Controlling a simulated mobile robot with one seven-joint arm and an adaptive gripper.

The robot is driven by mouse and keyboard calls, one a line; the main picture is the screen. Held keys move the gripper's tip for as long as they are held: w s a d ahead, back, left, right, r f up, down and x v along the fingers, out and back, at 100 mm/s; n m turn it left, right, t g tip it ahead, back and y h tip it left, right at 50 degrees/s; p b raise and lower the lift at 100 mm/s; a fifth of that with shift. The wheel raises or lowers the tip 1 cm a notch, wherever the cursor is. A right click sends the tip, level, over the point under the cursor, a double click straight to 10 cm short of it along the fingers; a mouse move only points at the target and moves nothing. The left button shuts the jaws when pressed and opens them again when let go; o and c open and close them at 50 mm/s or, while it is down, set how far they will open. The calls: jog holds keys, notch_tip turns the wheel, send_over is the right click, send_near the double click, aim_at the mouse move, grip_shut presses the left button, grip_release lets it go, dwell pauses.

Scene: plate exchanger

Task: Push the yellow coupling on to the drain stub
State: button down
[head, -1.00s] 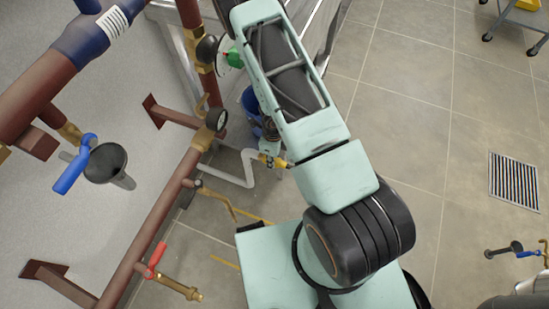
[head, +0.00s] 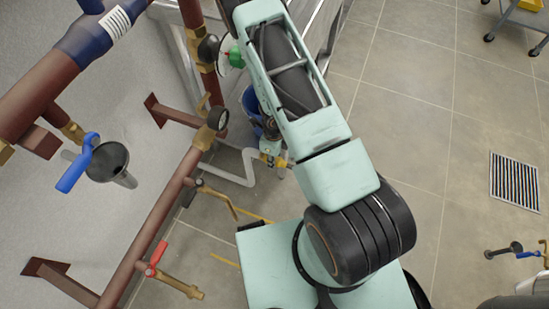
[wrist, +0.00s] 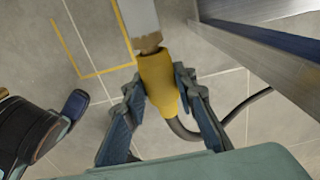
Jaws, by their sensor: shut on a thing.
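The yellow coupling (wrist: 157,80) is between the two fingers of my gripper (wrist: 158,84), which is shut on it in the wrist view. A dark hose leaves the coupling's near end. The brass drain stub (wrist: 148,43), on the end of a grey pipe (wrist: 140,15), lies straight beyond the coupling's far end. The two meet or overlap in the picture; how far the coupling is over the stub I cannot tell. In the head view the coupling (head: 281,162) shows small beside my arm, at the end of the bent grey pipe (head: 236,181). My gripper is mostly hidden there behind the arm.
A metal frame edge (wrist: 270,60) runs close on the right in the wrist view. Yellow lines (wrist: 100,72) mark the floor. Open tiled floor (head: 420,120) lies to the right.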

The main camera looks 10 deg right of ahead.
jog(key=shift+w+a+r+p, duration=0.1)
jog(key=shift+w+a+p, duration=0.1)
jog(key=shift+w+a, duration=0.25)
jog(key=shift+w+a+r+p, duration=0.1)
jog(key=shift+w+a+p, duration=0.15)
jog(key=shift+a, duration=0.3)
dwell(0.8)
jog(key=c, duration=1.5)
grip_release()
jog(key=shift+f, duration=0.1)
jog(key=shift+s+d, duration=0.1)
jog(key=shift+d, duration=0.1)
jog(key=shift+s, duration=0.1)
jog(key=shift+d+r, duration=0.1)
jog(key=shift+r, duration=0.15)
jog(key=r+p, duration=0.9)
jog(key=shift+s+d+r, duration=0.15)
jog(key=shift+d+r, duration=0.05)
jog(key=shift+r, duration=0.05)
